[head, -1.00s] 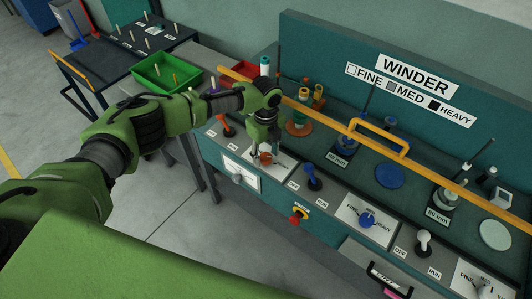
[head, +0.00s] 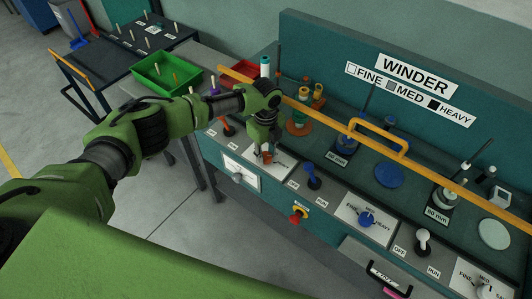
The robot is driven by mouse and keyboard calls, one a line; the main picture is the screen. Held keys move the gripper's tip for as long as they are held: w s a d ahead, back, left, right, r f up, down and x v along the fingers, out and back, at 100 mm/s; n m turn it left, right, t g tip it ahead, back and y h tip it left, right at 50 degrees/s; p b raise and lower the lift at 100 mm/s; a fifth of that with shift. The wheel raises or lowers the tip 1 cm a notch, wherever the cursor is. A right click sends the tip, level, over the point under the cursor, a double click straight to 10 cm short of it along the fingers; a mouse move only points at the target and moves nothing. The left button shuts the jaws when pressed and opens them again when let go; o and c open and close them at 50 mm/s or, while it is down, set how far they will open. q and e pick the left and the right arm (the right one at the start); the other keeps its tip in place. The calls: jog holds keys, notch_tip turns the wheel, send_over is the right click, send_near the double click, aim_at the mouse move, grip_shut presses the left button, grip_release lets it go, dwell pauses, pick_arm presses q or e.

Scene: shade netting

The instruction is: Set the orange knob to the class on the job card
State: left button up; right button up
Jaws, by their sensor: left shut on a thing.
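The orange knob (head: 266,157) sits on a white dial plate (head: 283,164) on the sloped front panel of the winder bench. My left gripper (head: 266,154) points down over it and is shut on it, hiding most of the knob and part of the plate's lettering. The knob's pointing direction cannot be told. A white card (head: 240,173) is on the front face below the knob; its text is too small to read. The sign above (head: 411,93) lists FINE, MED and HEAVY with white, grey and black squares. My right gripper is not in view.
A blue knob (head: 366,219) and a white knob (head: 485,287) have similar plates to the right. Orange, blue (head: 312,176) and white (head: 423,237) levers stand nearby. A yellow rail (head: 340,132) runs behind the panel. A red button (head: 298,214) is on the front face.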

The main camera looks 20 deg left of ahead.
pick_arm(q)
jog(key=n+p, duration=0.2)
jog(key=n, duration=0.3)
jog(key=shift+r, duration=0.1)
jog(key=n+p, duration=0.2)
jog(key=n, duration=0.4)
jog(key=shift+p, duration=0.3)
jog(key=n+p, duration=0.2)
jog(key=n, duration=0.4)
jog(key=shift+n+p, duration=0.3)
jog(key=n+p, duration=0.1)
jog(key=n, duration=0.4)
jog(key=shift+w+n+p, duration=0.1)
jog(key=shift+n+p, duration=0.2)
jog(key=o, duration=1.1)
